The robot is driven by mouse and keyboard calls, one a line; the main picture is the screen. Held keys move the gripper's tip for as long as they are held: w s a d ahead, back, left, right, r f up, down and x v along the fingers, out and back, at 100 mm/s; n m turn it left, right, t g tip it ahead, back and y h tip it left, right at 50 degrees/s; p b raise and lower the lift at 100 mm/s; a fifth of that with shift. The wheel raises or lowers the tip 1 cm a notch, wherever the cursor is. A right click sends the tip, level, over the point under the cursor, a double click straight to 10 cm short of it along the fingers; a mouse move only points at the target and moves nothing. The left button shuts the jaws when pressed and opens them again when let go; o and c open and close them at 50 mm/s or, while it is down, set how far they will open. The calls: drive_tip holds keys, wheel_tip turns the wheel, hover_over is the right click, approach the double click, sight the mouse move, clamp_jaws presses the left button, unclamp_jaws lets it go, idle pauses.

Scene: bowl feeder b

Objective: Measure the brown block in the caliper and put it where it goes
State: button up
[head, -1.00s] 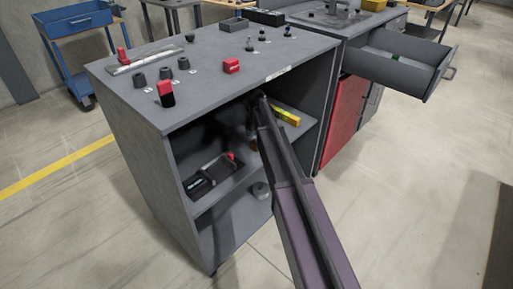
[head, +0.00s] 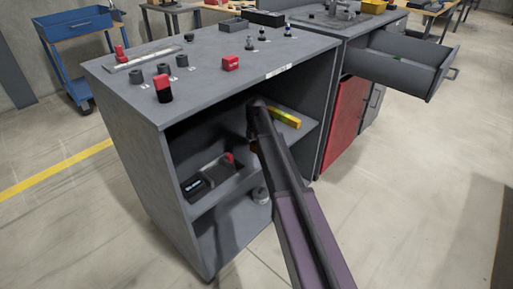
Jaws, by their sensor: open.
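The caliper (head: 196,189), a dark device with a lit display and a red part, lies on the cabinet's inner shelf at the left. My gripper (head: 253,141) is inside the open cabinet above that shelf, to the right of the caliper and apart from it. It is open, but its fingers are small and dark here. A small brown patch shows just under my arm's end. I cannot tell whether it is the brown block or part of my gripper.
A yellow bar (head: 285,117) lies on the shelf right of my arm. The cabinet top (head: 205,82) carries a red block (head: 230,63), a red-and-black piece (head: 163,89) and several dark sockets. An open drawer (head: 405,62) juts out at right. The floor in front is clear.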

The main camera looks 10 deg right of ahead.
drive_tip(key=c, duration=1.3)
drive_tip(key=shift+c, duration=0.2)
wheel_tip(320, 180, up, 4)
drive_tip(key=p, duration=0.4)
drive_tip(key=s+d+r+p, duration=0.1)
drive_tip(key=s, duration=1.5)
drive_tip(key=shift+d, duration=0.2)
